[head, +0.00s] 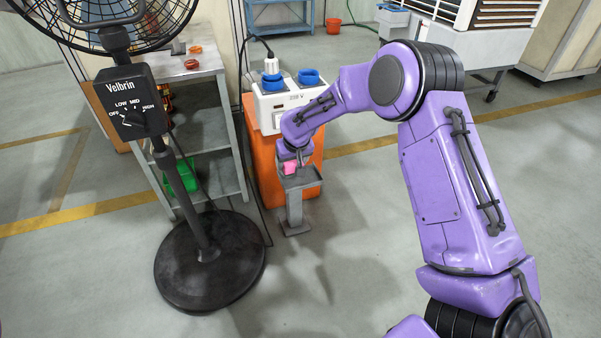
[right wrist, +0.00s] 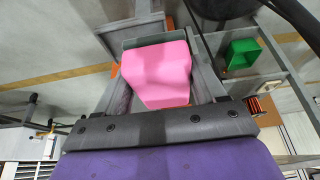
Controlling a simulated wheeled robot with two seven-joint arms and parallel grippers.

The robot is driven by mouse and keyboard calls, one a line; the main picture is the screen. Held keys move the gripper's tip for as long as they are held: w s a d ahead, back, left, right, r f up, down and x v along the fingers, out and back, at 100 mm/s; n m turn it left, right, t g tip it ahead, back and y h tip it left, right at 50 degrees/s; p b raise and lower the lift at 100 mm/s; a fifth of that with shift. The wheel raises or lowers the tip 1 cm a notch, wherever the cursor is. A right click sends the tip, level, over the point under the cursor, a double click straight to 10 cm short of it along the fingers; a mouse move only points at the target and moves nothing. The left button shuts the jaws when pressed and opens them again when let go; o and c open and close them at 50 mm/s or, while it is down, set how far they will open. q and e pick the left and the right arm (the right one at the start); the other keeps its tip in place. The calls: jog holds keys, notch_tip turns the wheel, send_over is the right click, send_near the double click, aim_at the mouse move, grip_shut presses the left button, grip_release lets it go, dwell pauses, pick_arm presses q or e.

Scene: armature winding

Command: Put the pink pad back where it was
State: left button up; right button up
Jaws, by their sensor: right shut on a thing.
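The pink pad (head: 290,168) is small in the head view, at the end of my right arm. It sits just above or at the back left edge of a grey pedestal's top (head: 305,180); I cannot tell whether they touch. In the right wrist view the pink pad (right wrist: 158,75) is a large block between the two grey fingers. My right gripper (right wrist: 160,60) is shut on it. In the head view my right gripper (head: 287,160) is small and partly hidden by my forearm. My left gripper is not in view.
An orange cabinet (head: 262,165) with a white socket box (head: 268,98) stands behind the pedestal. A black fan with a round base (head: 210,262) stands at left, beside a grey shelf (head: 215,125) holding a green bin (head: 182,177). The floor in front is clear.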

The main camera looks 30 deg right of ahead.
jog(key=w+d+f+b, duration=0.1)
jog(key=w+d+f, duration=0.1)
jog(key=w+d+f+b, duration=0.1)
jog(key=d+f, duration=0.2)
jog(key=w+d+f+b, duration=0.1)
jog(key=w+d+f, duration=0.1)
jog(key=f, duration=0.1)
jog(key=shift+w+d, duration=0.2)
jog(key=shift+w, duration=0.15)
notch_tip(320, 180, down, 3)
jog(key=shift+w+d+f+b, duration=0.1)
jog(key=shift+b, duration=0.3)
jog(key=shift+f, duration=0.55)
jog(key=o, duration=0.9)
jog(key=shift+o, duration=0.2)
jog(key=shift+r, duration=0.1)
